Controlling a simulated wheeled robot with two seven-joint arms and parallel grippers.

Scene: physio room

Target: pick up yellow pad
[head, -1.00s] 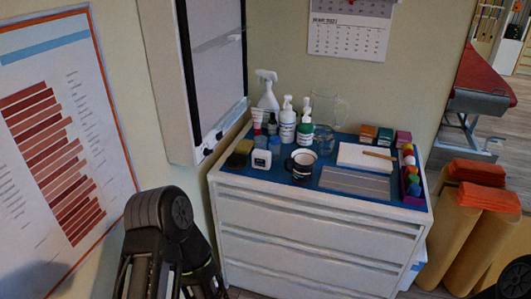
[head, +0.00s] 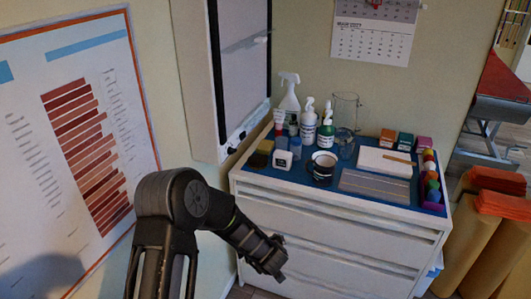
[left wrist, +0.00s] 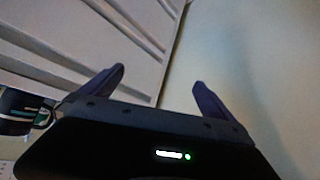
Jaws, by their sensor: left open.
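The yellow pad (head: 258,158), a small dull-yellow block with a darker top, lies at the left end of the blue top of the white drawer cabinet, just left of a small white box. My left gripper (head: 274,268) is in front of the cabinet's drawers, below the pad and apart from it. In the left wrist view my left gripper (left wrist: 158,78) has its two dark fingers spread with nothing between them. The pad cannot be made out in that view. My right gripper is not in view.
The white cabinet (head: 300,214) carries bottles, a dark mug (head: 323,169), a glass jug (head: 346,118), a white notepad (head: 384,162) and coloured blocks. A tall white wall unit (head: 240,80) stands close behind the pad's left side. Tan rolls (head: 470,240) stand at the right.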

